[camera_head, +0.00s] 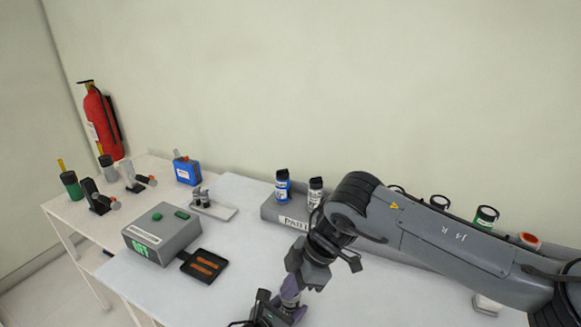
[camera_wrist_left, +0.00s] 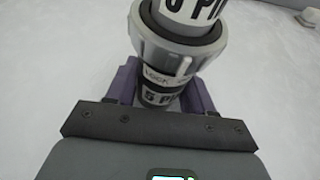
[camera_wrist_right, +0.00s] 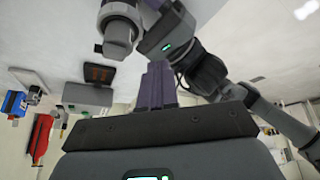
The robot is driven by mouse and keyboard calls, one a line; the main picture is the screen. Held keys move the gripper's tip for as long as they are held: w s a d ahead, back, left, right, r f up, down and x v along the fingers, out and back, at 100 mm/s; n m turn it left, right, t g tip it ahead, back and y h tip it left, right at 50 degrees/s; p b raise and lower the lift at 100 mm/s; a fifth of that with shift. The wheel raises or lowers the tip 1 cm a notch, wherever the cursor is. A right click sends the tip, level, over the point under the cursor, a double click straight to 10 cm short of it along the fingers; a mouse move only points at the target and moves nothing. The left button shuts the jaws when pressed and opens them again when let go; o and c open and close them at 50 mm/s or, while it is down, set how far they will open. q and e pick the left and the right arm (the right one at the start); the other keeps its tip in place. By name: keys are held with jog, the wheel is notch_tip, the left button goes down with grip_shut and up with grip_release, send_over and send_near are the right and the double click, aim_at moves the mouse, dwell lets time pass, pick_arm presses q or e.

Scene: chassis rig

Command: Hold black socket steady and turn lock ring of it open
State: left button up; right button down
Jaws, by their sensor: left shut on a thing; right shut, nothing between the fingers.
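A connector with a grey lock ring (camera_wrist_left: 180,48) stands out in the left wrist view. The purple fingers of my left gripper (camera_wrist_left: 160,92) are shut on the lower part, the socket (camera_wrist_left: 160,97), just below the ring. In the right wrist view the connector shows as a grey cylinder (camera_wrist_right: 118,32) beside the left gripper body. My right gripper (camera_wrist_right: 160,68) is shut and empty, its purple fingertips apart from the connector. In the head view, the right gripper (camera_head: 290,292) is low in the middle; the connector is not clear there.
A grey rack (camera_head: 290,222) with a blue bottle (camera_head: 283,187) and other containers runs along the back, partly hidden by my right arm. A grey box (camera_head: 162,233) with green buttons and a dark tray (camera_head: 204,265) stand at left. The white tabletop between is clear.

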jog(key=w+d+m, duration=0.1)
jog(key=w+d, duration=0.3)
jog(key=d, duration=0.1)
jog(key=shift+s+d+f, duration=0.1)
jog(key=shift+f, duration=1.3)
jog(key=shift+s+d+f, duration=0.1)
jog(key=shift+f, duration=1.3)
jog(key=shift+a, duration=0.15)
jog(key=shift+w, duration=0.4)
pick_arm(q)
jog(key=shift+d, duration=0.1)
pick_arm(e)
jog(key=shift+w+a, duration=0.1)
jog(key=shift+w, duration=0.6)
jog(key=shift+d, duration=0.2)
